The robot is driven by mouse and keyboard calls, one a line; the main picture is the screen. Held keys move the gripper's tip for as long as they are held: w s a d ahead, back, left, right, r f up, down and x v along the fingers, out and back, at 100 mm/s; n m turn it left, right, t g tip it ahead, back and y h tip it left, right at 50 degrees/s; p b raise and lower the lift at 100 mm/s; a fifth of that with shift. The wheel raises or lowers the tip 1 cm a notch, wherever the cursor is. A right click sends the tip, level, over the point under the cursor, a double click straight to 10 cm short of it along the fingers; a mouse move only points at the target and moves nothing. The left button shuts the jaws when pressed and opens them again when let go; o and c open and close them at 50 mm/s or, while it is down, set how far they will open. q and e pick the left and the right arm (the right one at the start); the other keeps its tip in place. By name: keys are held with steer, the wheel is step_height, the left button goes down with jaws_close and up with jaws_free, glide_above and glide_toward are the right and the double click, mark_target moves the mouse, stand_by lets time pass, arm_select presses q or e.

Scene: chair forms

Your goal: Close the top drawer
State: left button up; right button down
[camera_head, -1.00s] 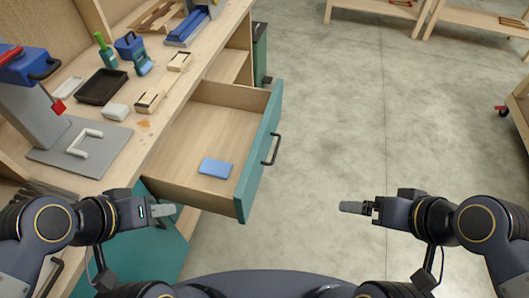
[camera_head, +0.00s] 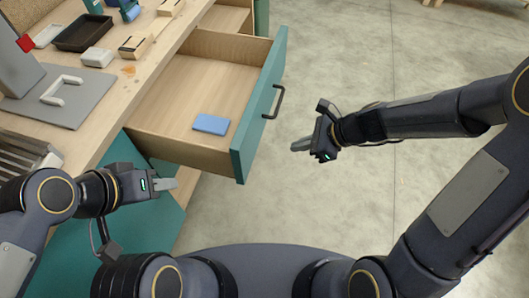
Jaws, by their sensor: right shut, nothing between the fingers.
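The top drawer (camera_head: 262,100) is pulled well out of the workbench. It has a teal front with a dark bar handle (camera_head: 275,101) and a light wood inside. A blue flat block (camera_head: 211,124) lies in it. My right gripper (camera_head: 300,145) is shut and empty, to the right of the drawer front, apart from it and pointing left towards it. My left gripper (camera_head: 166,184) is below the drawer's near side in the picture, beside the teal cabinet door; its fingers look together, but I cannot tell for sure.
The wooden benchtop (camera_head: 118,110) carries a black tray (camera_head: 83,33), a white block (camera_head: 97,57), a wooden block (camera_head: 136,47) and a grey plate (camera_head: 65,98). A teal door (camera_head: 130,225) is below the drawer. The concrete floor (camera_head: 400,190) to the right is clear.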

steer(key=b+x, duration=0.1)
steer(key=x, duration=0.3)
steer(key=a+r+b+x, duration=0.1)
steer(key=x, duration=0.7)
steer(key=shift+a+r+b, duration=0.2)
steer(key=shift+r+b, duration=0.05)
steer(key=shift+b, duration=0.15)
steer(key=shift+w+a, duration=0.25)
steer(key=shift+a, duration=0.35)
